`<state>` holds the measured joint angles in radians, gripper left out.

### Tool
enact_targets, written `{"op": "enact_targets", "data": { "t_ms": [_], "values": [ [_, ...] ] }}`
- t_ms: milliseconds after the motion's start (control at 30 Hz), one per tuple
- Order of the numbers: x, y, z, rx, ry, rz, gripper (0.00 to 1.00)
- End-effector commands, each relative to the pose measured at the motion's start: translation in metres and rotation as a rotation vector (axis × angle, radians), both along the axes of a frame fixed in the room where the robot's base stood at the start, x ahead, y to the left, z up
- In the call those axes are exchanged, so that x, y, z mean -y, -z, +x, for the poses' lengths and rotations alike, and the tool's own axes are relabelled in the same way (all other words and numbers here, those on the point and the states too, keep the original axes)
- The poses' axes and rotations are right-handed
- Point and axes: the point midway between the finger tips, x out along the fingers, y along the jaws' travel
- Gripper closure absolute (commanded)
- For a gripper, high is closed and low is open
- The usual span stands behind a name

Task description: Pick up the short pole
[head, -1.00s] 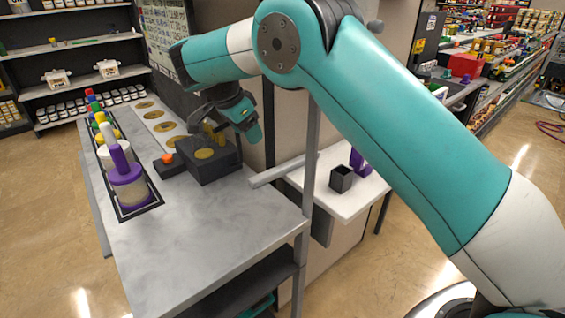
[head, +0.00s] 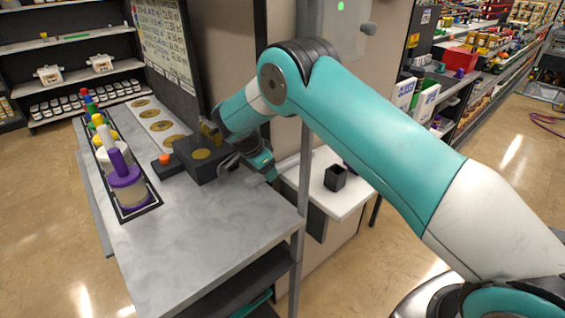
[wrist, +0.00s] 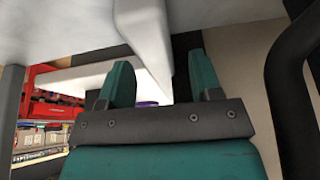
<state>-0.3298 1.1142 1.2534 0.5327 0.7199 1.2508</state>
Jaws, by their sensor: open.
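No thing in these views is clearly the short pole. My gripper (head: 258,172) is at the grey table's right edge, beside the black block. In the wrist view its teal fingers (wrist: 162,72) are spread, with a pale bar (wrist: 150,45) beyond them.
The black block (head: 205,160) with a gold disc sits just left of my gripper. A small box with an orange button (head: 164,161) adjoins it. A grey post (head: 304,180) rises at the table's right edge. A black square cup (head: 335,178) stands on the white table.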

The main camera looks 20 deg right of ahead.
Motion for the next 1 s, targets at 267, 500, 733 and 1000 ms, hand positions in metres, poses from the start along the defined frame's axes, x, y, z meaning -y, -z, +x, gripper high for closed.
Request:
{"op": "enact_targets", "data": {
  "t_ms": [267, 500, 733, 1000],
  "values": [
    [0.0042, 0.011, 0.0014, 0.001, 0.001, 0.0, 0.42],
    [0.0041, 0.011, 0.0013, 0.001, 0.001, 0.0, 0.78],
    [0.0041, 0.0105, 0.0015, 0.001, 0.001, 0.0, 1.0],
    [0.0052, 0.0037, 0.0016, 0.002, 0.001, 0.0, 1.0]
  ]
}}
